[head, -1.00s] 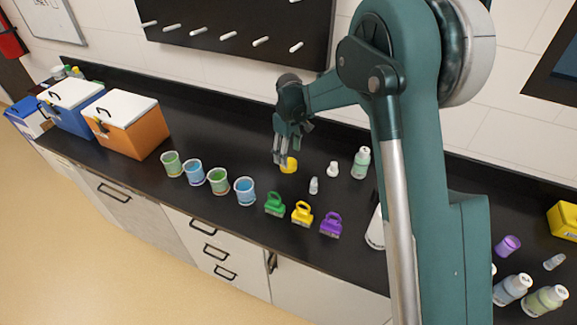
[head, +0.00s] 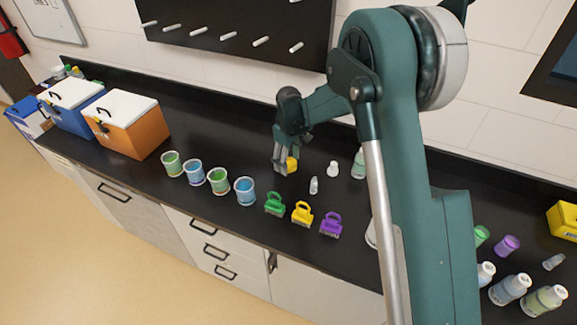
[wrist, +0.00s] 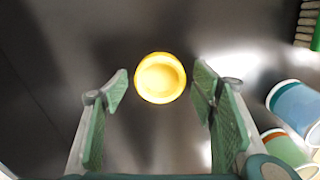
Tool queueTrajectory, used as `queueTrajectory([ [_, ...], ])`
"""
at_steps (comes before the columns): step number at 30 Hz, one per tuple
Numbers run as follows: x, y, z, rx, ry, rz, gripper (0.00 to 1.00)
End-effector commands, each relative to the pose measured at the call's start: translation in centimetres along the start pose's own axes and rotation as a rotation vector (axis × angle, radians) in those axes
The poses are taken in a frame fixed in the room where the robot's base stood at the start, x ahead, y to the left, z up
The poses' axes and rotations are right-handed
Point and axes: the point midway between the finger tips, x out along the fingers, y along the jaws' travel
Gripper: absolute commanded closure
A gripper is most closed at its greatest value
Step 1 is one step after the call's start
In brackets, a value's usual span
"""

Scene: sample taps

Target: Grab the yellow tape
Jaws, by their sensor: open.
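The yellow tape (wrist: 160,78) is a small round roll lying on the black counter. In the wrist view it sits centred between and just ahead of my gripper's open fingers (wrist: 160,90), with a gap on each side. In the head view my gripper (head: 284,168) is low over the counter and partly hides the yellow tape (head: 292,164). My gripper is open and holds nothing.
Several cups (head: 219,181) stand in a row to the left. Green, yellow (head: 302,213) and purple brushes lie nearer the counter's front edge. A small vial (head: 314,185) and white bottles (head: 333,169) stand just right of my gripper.

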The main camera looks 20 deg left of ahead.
Motion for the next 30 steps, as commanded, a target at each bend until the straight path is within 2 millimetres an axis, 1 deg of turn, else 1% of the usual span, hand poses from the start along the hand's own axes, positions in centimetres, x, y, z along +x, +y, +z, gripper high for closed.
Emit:
queueTrajectory([
  [2,0.0,0.0,0.0,0.0,0.0,0.0,0.44],
  [6,0.0,0.0,0.0,0.0,0.0,0.0,0.62],
  [8,0.0,0.0,0.0,0.0,0.0,0.0,0.7],
  [9,0.0,0.0,0.0,0.0,0.0,0.0,0.72],
  [17,0.0,0.0,0.0,0.0,0.0,0.0,0.72],
  [22,-0.5,0.0,0.0,0.0,0.0,0.0,0.72],
  [26,-1.6,0.0,0.0,0.0,0.0,0.0,0.72],
  [30,-3.2,0.0,0.0,0.0,0.0,0.0,0.72],
])
